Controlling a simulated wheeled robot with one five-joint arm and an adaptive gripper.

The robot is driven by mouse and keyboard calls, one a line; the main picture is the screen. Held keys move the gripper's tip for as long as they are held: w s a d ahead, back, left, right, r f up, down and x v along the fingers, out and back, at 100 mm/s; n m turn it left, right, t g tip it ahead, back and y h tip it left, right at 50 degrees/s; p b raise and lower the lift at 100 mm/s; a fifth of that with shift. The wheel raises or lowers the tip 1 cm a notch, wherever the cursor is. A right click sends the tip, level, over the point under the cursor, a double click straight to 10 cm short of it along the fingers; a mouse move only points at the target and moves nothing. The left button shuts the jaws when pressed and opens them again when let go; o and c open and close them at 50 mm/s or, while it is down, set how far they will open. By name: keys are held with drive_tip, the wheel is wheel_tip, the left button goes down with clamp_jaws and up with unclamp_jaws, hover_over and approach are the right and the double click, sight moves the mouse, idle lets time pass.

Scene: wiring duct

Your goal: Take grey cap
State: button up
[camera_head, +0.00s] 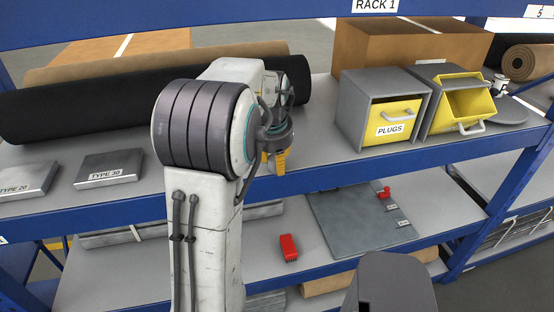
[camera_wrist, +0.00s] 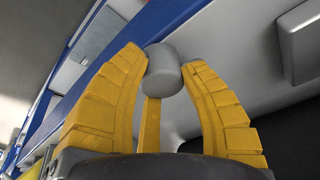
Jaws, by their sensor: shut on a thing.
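In the wrist view, a small grey rounded cap (camera_wrist: 163,72) sits between the tips of my gripper's yellow fingers (camera_wrist: 160,56). The fingers are shut on the cap, which is held at their ends. In the head view, my gripper (camera_head: 277,161) shows as a small yellow part pointing down beyond my arm, near the front edge of the upper shelf. The cap cannot be made out in the head view.
On the upper shelf (camera_head: 310,170) stand a yellow PLUGS drawer box (camera_head: 396,122) and a tilted-open yellow bin (camera_head: 466,102). A dark roll (camera_head: 75,102) lies behind. A red block (camera_head: 288,247) and a grey panel (camera_head: 350,230) lie on the lower shelf.

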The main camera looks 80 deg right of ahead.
drive_tip(key=shift+f, duration=0.1)
drive_tip(key=o, duration=1.2)
drive_tip(key=v, duration=1.2)
drive_tip(key=shift+o, duration=0.2)
